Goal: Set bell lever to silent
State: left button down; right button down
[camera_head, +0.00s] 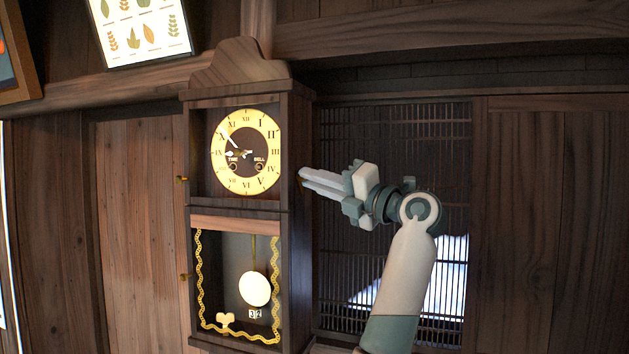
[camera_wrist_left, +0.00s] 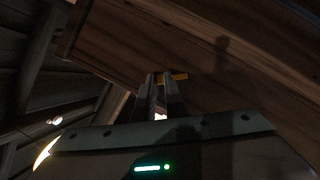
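The wall clock (camera_head: 296,215) has a lit gold dial (camera_head: 272,146) with small holes marked TIME and BELL. My left gripper (camera_head: 303,175) is beside the clock's right side in the head view, its fingers pointing at the case. In the left wrist view its fingers (camera_wrist_left: 162,78) are close together, with only a narrow gap. A small yellow piece, perhaps the bell lever (camera_wrist_left: 181,76), shows at the fingertips against the wooden case; I cannot tell if they touch it. In the head view no lever shows on that side. My right gripper is out of view.
Brass fittings (camera_head: 183,277) stick out on the clock's left edge. The lower case holds a pendulum (camera_head: 254,289) and a key (camera_head: 225,320). A slatted lattice window (camera_head: 395,125) is behind my arm. A leaf picture (camera_head: 140,30) hangs above left.

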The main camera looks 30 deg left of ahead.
pick_arm(q)
jog(key=shift+s+f+n+b, duration=0.1)
jog(key=shift+f+n+b, duration=0.15)
jog(key=shift+n+b, duration=0.7)
jog(key=c, duration=1.8)
grip_release()
jog(key=shift+d+b, duration=0.2)
jog(key=shift+b, duration=0.1)
jog(key=b+v, duration=0.8)
jog(key=v, duration=0.9)
jog(key=shift+f, duration=0.2)
